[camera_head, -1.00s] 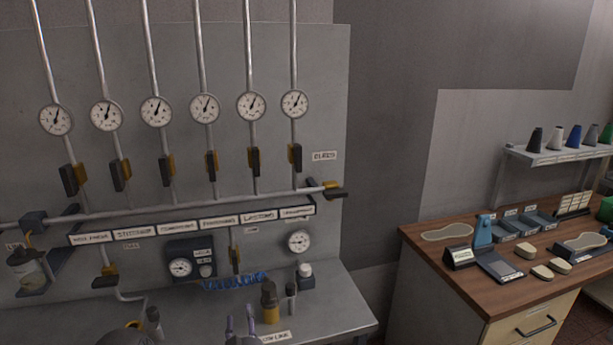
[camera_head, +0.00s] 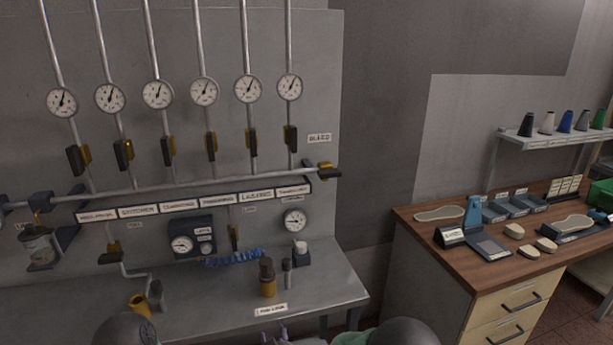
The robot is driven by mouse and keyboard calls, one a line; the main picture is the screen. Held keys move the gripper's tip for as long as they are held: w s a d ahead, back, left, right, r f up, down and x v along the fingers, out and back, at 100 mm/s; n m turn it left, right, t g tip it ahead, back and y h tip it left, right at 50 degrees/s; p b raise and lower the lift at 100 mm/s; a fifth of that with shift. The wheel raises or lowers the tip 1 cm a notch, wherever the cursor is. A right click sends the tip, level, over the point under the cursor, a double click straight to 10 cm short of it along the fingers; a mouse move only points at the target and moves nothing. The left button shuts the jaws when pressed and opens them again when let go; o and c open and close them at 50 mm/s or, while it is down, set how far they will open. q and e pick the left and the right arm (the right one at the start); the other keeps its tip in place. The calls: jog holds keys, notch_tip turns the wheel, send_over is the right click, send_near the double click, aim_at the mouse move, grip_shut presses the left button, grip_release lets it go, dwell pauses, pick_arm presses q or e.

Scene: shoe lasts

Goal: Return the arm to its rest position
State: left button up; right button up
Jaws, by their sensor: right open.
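My right gripper (camera_head: 276,334) shows only as small purplish fingertips at the bottom edge, low in front of the grey bench (camera_head: 205,300). The fingers are apart and nothing shows between them. Most of this gripper is cut off by the frame. Rounded dark parts of my own arms rise at the bottom, left and right of the fingertips. My left gripper is not in view.
Behind the bench, a grey panel carries several round gauges (camera_head: 204,91), valves and a horizontal pipe (camera_head: 180,195). A wooden-topped table (camera_head: 420,232) holds insoles and trays.

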jog(key=s+d+f+m+g+h, duration=0.1)
jog(key=s+d+f+g, duration=0.2)
jog(key=s+d+f, duration=0.4)
jog(key=s+d+f+m+g, duration=0.1)
jog(key=s+d+f+g, duration=0.2)
jog(key=f, duration=0.5)
jog(key=s+d+f+m+g, duration=0.1)
jog(key=s+d+f+g, duration=0.1)
jog(key=s, duration=0.4)
jog(key=s+d+f+m+g, duration=0.1)
jog(key=s+d+f+g, duration=0.1)
jog(key=s, duration=0.5)
jog(key=s+d+f+m+g+y, duration=0.1)
jog(key=s+d+f+g, duration=0.2)
jog(key=s, duration=0.4)
jog(key=shift+d+f, duration=0.35)
jog(key=shift+d, duration=0.4)
